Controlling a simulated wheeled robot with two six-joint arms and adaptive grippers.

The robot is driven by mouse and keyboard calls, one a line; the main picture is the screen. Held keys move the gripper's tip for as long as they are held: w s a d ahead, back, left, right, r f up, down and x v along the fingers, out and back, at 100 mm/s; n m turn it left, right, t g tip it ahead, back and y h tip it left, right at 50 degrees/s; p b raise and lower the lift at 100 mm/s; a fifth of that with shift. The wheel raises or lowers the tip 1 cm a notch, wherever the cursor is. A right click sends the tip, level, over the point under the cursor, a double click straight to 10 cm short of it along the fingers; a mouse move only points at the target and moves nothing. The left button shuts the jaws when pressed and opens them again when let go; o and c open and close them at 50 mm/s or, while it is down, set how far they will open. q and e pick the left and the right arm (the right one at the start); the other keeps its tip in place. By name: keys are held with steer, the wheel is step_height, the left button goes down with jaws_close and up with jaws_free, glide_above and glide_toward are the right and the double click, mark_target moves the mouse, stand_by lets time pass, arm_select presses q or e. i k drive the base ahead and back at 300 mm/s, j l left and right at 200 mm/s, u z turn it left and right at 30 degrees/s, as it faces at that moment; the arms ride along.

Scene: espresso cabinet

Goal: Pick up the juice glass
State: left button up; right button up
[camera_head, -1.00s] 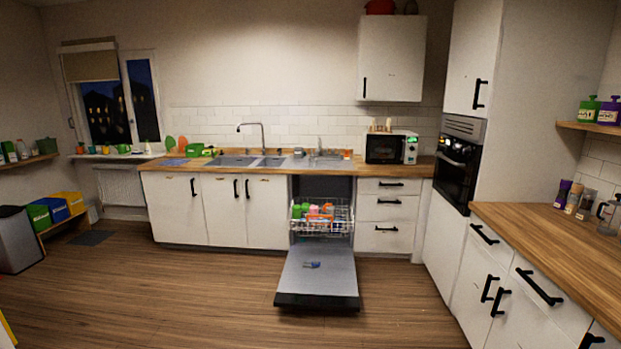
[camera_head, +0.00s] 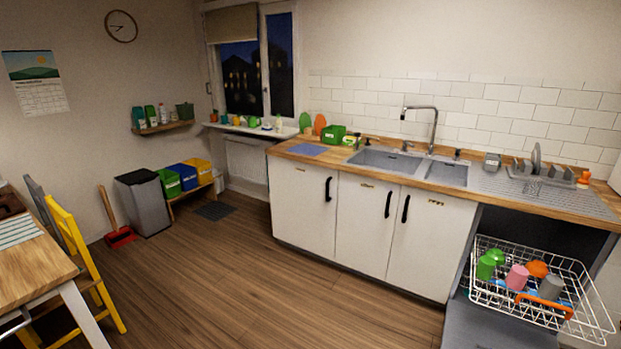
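I cannot make out a juice glass for certain in the head view. Several cups stand in the pulled-out dishwasher rack (camera_head: 590,294) at the lower right: a green cup (camera_head: 486,267), a pink cup (camera_head: 517,277) and a grey cup (camera_head: 551,287). Green and orange rounded pieces lie behind them. Whether any of these is a glass is too small to tell. Neither of my grippers is in view.
A counter (camera_head: 290,147) with a double sink (camera_head: 390,160) and a dish rack (camera_head: 540,172) runs along the back. A table (camera_head: 35,268) and a yellow chair (camera_head: 85,257) stand at left. The open dishwasher door (camera_head: 490,328) juts out. The middle floor is clear.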

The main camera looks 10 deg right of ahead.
mark_target(532, 189)
steer(key=i+l+z, duration=0.15)
steer(key=i+z, duration=0.15)
steer(key=i, duration=0.2)
steer(key=i+z, duration=0.25)
steer(key=i, duration=0.3)
steer(key=i+z, duration=0.3)
steer(key=i, duration=0.2)
steer(key=i+j+z, duration=0.3)
steer(key=i, duration=0.25)
steer(key=i+j+z, duration=0.3)
steer(key=i, duration=0.2)
steer(key=i+j+z, duration=0.25)
steer(key=i, duration=0.2)
